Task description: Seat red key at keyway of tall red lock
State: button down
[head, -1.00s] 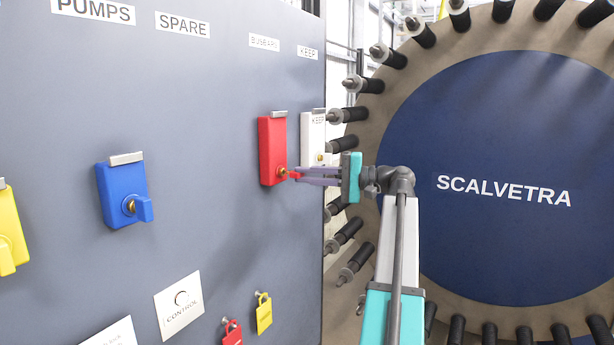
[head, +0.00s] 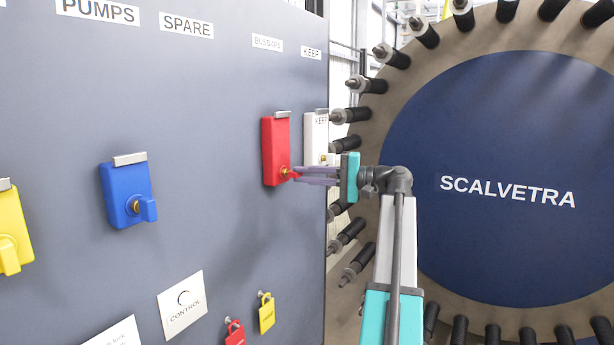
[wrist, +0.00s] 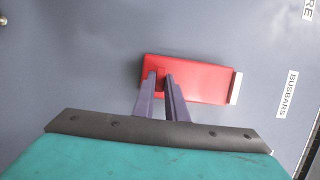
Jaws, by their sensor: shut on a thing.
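The tall red lock (head: 276,148) hangs on the grey panel under the BUSBARS label in the head view. It also shows in the wrist view (wrist: 205,79), where it lies sideways behind my fingers. Its brass keyway (head: 284,172) is near the lock's lower end. My gripper (head: 297,174) is shut on the red key (head: 293,175), of which only a small part shows at the fingertips. The key's tip is at or very near the keyway; I cannot tell how far in it is. In the wrist view my fingertips (wrist: 160,76) overlap the lock and hide the keyway.
A white lock (head: 315,138) hangs just right of the red one, close to my fingers. A blue lock (head: 124,192) and a yellow lock (head: 10,232) hang to the left. Small red (head: 235,334) and yellow (head: 267,315) padlocks hang below. The round SCALVETRA stack end (head: 490,190) stands right.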

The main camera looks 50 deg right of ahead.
jog(key=shift+w, duration=0.3)
jog(key=c, duration=1.7)
grip_release()
jog(key=shift+s, duration=0.1)
jog(key=b+v, duration=0.2)
jog(key=v, duration=1.1)
jog(key=shift+s+d+b, duration=0.15)
jog(key=shift+s+b, duration=0.15)
jog(key=shift+b, duration=0.05)
jog(key=shift+f, duration=0.1)
